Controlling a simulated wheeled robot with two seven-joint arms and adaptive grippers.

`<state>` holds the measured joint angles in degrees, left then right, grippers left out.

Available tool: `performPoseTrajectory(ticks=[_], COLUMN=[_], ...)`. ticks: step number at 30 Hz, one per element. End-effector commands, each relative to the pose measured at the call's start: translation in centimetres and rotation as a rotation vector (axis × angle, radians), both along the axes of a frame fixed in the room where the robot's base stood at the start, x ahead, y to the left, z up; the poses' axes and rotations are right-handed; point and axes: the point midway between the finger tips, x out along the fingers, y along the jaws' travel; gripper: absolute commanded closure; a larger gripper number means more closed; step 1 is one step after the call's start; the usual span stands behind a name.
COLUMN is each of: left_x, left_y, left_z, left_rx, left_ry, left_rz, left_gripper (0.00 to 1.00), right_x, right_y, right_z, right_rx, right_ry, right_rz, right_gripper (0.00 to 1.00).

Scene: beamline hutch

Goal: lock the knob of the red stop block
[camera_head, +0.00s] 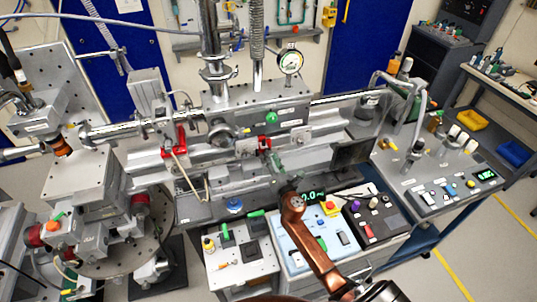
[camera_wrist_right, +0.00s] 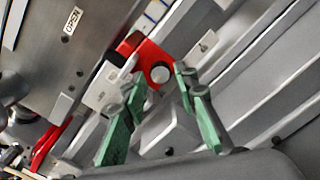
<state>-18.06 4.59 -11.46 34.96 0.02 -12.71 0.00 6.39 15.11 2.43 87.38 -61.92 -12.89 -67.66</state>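The red stop block (camera_wrist_right: 133,46) sits on the grey rail in the right wrist view, with a round pale knob (camera_wrist_right: 160,74) on its near face. In the head view the red block (camera_head: 265,142) is small, at the middle of the rail. My right gripper (camera_wrist_right: 161,82) has green fingers, spread apart on either side of the knob. I cannot tell whether either fingertip touches it. In the head view my copper right arm reaches up from the bottom, and its gripper (camera_head: 273,163) is just below the block. My left gripper is not in view.
Another red part (camera_head: 181,138) stands left along the rail; a red piece (camera_wrist_right: 47,145) shows lower left in the wrist view. A dial gauge (camera_head: 290,62) stands above the rail. Control panels (camera_head: 313,244) lie in front, beside my arm. A plate marked OPEN (camera_wrist_right: 72,20) is at upper left.

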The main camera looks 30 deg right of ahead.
Motion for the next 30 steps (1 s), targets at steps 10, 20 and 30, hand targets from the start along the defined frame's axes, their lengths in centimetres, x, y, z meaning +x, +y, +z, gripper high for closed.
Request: performPoseTrajectory(ticks=[10,20,30], left_x=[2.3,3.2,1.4], left_y=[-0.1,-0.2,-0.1], left_z=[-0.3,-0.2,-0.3], left_rx=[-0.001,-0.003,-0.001], left_ry=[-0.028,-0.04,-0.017], left_rz=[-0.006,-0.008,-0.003], left_gripper=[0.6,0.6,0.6], right_x=[2.8,2.8,2.8], right_y=[-0.5,-0.4,-0.5], right_z=[-0.1,0.0,-0.1], right_rx=[0.002,0.003,0.003], right_ry=[0.001,0.0,0.001], right_rz=[0.002,0.003,0.003], right_gripper=[0.73,0.81,1.0])
